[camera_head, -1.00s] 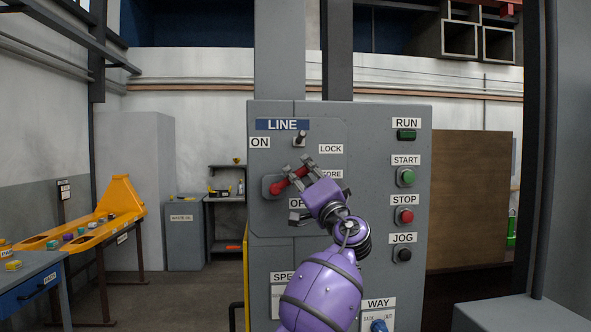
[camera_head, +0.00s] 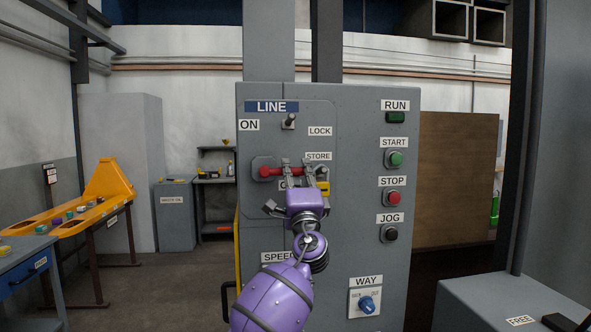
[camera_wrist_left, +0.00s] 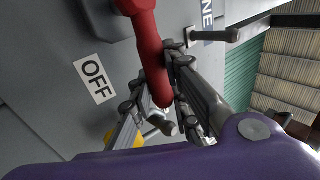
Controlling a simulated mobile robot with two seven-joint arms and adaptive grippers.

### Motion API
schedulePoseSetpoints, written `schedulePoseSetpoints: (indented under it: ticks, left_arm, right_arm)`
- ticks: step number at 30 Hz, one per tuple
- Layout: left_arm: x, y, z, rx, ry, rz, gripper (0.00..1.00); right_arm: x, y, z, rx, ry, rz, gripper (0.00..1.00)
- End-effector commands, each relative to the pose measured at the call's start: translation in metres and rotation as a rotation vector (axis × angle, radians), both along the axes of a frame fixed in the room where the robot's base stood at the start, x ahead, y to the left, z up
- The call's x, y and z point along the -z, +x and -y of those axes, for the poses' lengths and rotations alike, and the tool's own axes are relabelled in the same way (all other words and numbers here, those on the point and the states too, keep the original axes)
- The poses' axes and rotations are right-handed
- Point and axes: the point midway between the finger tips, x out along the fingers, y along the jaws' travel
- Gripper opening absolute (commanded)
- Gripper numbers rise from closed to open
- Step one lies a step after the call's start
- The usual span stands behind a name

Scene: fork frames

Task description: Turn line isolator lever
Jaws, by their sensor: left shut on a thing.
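The red line isolator lever (camera_head: 280,171) is on the grey panel (camera_head: 348,235), below the ON label (camera_head: 248,125). It points right from its grey mount, about level. My left gripper (camera_head: 297,165) is shut on its outer part, one finger on each side. In the left wrist view, the red lever (camera_wrist_left: 151,55) runs down between the fingers of my left gripper (camera_wrist_left: 175,90). The OFF label (camera_wrist_left: 94,79) shows beside it there; my gripper mostly hides it in the head view. A dark part at the head view's bottom right corner may be my right gripper (camera_head: 565,322).
A small toggle (camera_head: 289,121) is above the lever. A yellow item (camera_head: 323,187) hangs close to the right of my left gripper. The WAY knob (camera_head: 367,304) is lower down.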

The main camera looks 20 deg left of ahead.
Motion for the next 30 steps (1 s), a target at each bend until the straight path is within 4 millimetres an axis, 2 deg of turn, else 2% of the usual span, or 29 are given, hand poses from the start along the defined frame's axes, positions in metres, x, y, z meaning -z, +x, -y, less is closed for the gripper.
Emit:
schedulePoseSetpoints:
  ticks: [11,12,17,26,30]
  left_arm:
    - [0.0042,0.0012,0.0012,0.003,0.007,-0.009,0.0]
    - [0.0042,0.0012,0.0012,0.003,0.007,-0.009,0.17]
    - [0.0033,0.0009,0.0009,0.001,0.006,-0.007,0.36]
    - [0.0023,-0.0002,0.0009,0.001,0.006,-0.005,0.36]
    - [0.01,-0.0086,0.0063,0.002,0.005,-0.006,0.36]
  right_arm:
    - [-0.0004,0.0026,-0.001,-0.002,0.001,0.004,0.4]
    - [-0.0005,0.0027,-0.0011,-0.002,0.001,0.004,0.4]
    - [-0.0008,0.0032,-0.0012,-0.003,0.002,0.005,0.4]
    - [-0.0029,0.0064,-0.0016,-0.007,0.001,0.011,0.4]
    - [-0.0024,0.0055,-0.0014,-0.005,0.001,0.009,0.4]
